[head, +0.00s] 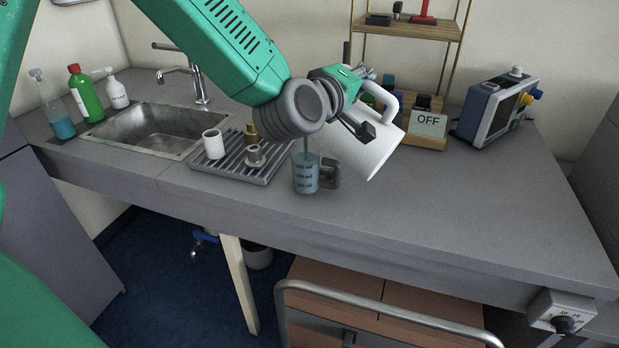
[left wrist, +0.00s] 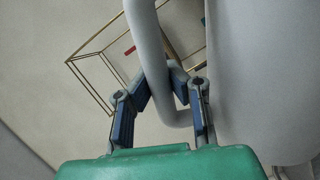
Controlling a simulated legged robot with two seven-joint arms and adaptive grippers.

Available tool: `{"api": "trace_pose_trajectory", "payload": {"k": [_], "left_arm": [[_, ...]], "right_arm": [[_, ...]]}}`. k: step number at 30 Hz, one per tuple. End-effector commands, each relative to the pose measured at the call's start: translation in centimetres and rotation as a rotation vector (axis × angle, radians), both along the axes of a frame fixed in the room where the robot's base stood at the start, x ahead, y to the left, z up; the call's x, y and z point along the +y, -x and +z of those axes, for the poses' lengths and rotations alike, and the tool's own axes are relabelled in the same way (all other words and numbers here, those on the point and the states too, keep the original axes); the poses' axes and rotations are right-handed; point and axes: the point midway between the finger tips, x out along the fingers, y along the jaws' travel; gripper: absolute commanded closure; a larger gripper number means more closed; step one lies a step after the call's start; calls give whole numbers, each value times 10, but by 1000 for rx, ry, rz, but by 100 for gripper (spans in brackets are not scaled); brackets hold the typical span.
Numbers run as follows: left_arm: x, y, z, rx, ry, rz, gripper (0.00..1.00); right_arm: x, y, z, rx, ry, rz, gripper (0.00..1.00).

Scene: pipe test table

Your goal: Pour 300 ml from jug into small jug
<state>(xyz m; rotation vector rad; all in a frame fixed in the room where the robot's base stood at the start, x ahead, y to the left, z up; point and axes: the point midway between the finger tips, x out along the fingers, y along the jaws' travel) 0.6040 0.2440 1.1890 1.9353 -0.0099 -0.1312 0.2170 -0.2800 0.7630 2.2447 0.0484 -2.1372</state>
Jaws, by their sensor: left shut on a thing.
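My left gripper (head: 368,103) is shut on the handle of the white jug (head: 362,148) and holds it tilted above the worktop. The left wrist view shows the gripper fingers (left wrist: 165,88) around the jug's handle and part of the white jug body (left wrist: 262,80). The small jug (head: 306,175) stands upright on the worktop, clear with dark markings and bluish liquid in it. A thin bluish stream shows just above its mouth, below my wrist. The tilted jug's pouring lip is hidden behind my wrist. My right gripper is not in view.
A drying rack (head: 232,165) with a white cup (head: 213,143) and metal parts lies left of the small jug. A sink (head: 150,130) is farther left. An OFF sign (head: 429,123) and a grey device (head: 495,110) stand behind right. The right worktop is clear.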

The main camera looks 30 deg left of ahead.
Motion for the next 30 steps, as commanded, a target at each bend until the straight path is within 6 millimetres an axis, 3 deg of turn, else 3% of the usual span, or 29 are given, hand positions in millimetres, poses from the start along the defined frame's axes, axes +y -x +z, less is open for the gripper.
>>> {"api": "trace_pose_trajectory", "payload": {"k": [11,21,30], "left_arm": [[-1,0,2,-5,-3,0,100],[-25,1,9,-16,-193,0,100],[-26,1,7,-15,-212,2,100]], "right_arm": [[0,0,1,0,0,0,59],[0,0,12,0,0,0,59],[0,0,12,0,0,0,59]]}}
